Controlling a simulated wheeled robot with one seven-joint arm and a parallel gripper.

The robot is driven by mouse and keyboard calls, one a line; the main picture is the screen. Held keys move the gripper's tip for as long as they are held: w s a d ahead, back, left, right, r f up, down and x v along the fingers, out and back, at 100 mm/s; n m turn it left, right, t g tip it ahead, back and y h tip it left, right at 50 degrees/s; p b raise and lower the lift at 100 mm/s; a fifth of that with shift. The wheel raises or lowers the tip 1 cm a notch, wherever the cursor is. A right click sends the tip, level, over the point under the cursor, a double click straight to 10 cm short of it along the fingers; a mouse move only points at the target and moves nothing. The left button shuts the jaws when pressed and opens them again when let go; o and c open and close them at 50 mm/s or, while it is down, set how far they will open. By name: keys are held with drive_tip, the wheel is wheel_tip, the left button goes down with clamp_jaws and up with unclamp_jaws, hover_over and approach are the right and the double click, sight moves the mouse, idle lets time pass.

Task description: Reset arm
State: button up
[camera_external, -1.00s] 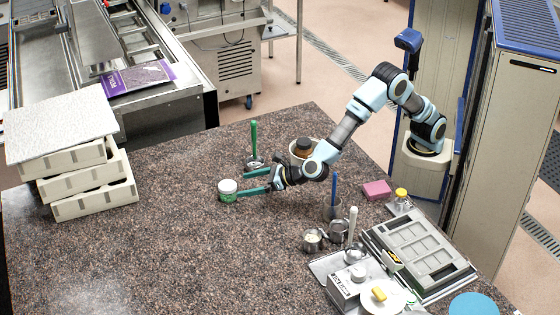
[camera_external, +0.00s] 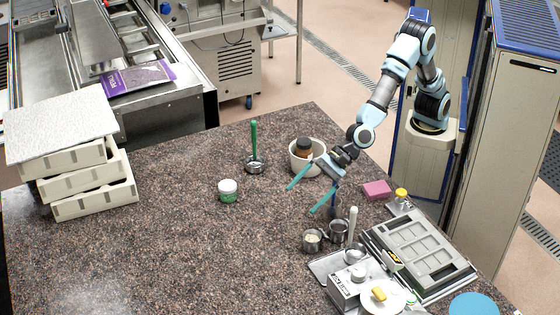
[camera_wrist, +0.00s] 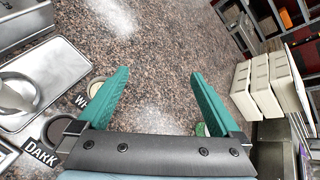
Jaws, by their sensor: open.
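My gripper (camera_external: 305,192) is open and empty, with its two green fingers spread above the right part of the speckled counter (camera_external: 160,240). In the wrist view my gripper (camera_wrist: 160,85) shows bare counter between the fingers. A small jar with a white lid and green contents (camera_external: 228,191) stands upright on the counter, left of my gripper and apart from it. In the wrist view the green jar (camera_wrist: 201,130) is mostly hidden behind the right finger.
A white bowl holding a brown jar (camera_external: 304,148) stands just behind my gripper. A metal cup with a green-handled tool (camera_external: 254,150) is further left. Metal cups (camera_external: 313,240), a pink block (camera_external: 377,190) and a scale (camera_external: 350,288) are at right. Stacked trays (camera_external: 95,200) stand far left.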

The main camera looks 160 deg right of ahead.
drive_tip(key=s+a+r+n+g+y+p, duration=0.1)
drive_tip(key=s+a+n+y+p, duration=0.2)
drive_tip(key=s+a+n, duration=0.45)
drive_tip(key=s+a+r+n+g+y+p, duration=0.1)
drive_tip(key=s+a+n+g+y+p, duration=0.3)
drive_tip(key=a+n, duration=0.7)
drive_tip(key=s+a+f+n+g, duration=0.1)
drive_tip(key=s+a+n, duration=0.3)
drive_tip(key=s+n, duration=0.4)
drive_tip(key=s+a+f+n+g, duration=0.1)
drive_tip(key=s+a+f+n, duration=0.2)
drive_tip(key=s+n, duration=0.5)
drive_tip(key=s+a, duration=0.1)
drive_tip(key=s, duration=0.4)
drive_tip(key=shift+s+a+g, duration=0.15)
drive_tip(key=shift+g, duration=0.25)
